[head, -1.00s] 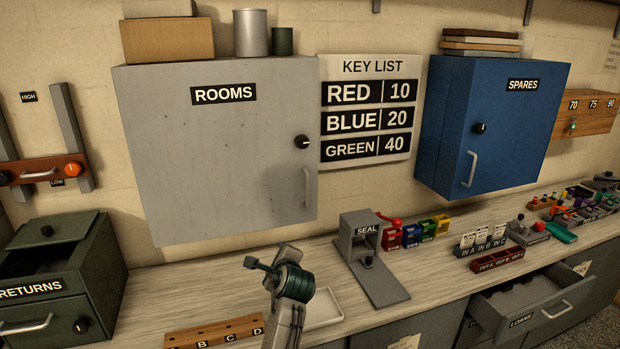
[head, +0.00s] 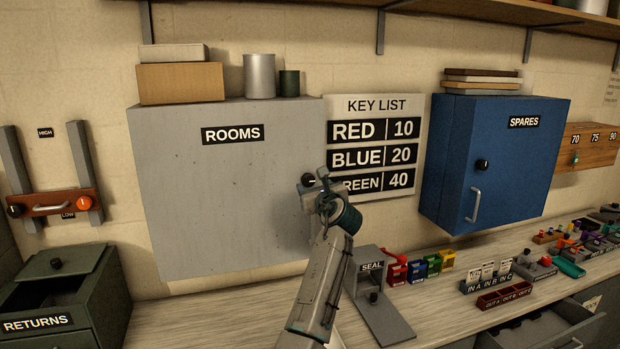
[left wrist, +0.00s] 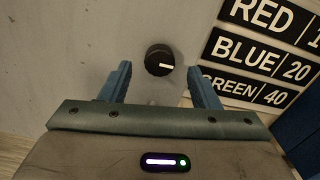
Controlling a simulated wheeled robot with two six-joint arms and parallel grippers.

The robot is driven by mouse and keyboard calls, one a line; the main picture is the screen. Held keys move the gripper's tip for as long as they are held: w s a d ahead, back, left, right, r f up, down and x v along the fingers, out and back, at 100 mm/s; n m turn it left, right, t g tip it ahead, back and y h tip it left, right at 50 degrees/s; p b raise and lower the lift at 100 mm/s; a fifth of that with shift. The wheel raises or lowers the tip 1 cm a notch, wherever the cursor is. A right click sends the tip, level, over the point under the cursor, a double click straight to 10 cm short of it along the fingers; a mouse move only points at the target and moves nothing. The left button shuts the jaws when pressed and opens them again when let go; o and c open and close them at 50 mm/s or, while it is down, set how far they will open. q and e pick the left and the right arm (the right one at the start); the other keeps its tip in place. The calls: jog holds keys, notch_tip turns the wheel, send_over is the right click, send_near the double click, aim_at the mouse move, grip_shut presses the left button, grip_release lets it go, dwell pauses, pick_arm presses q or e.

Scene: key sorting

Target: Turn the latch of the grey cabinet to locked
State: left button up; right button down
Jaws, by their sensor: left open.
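The grey cabinet (head: 190,190) labelled ROOMS hangs on the wall, its door shut. Its latch is a round black knob (left wrist: 159,60) with a white mark, seen in the left wrist view; the mark points to the right. In the head view the knob (head: 308,180) shows just above my left gripper, and the cabinet's handle is hidden behind the arm. My left gripper (left wrist: 162,82) is open, its two blue fingers on either side of and a little below the knob, apart from it. My right gripper is not in view.
The KEY LIST board (head: 376,107) is on the wall right of the grey cabinet. The blue SPARES cabinet (head: 500,180) hangs further right. A grey SEAL device (head: 372,285) stands on the counter below. Boxes and cans sit on top of the grey cabinet.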

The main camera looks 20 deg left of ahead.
aim_at(309, 181)
pick_arm(q)
jog(key=shift+p+x, duration=0.4)
jog(key=shift+x, duration=1.45)
jog(key=shift+c, duration=0.5)
jog(key=c, duration=0.9)
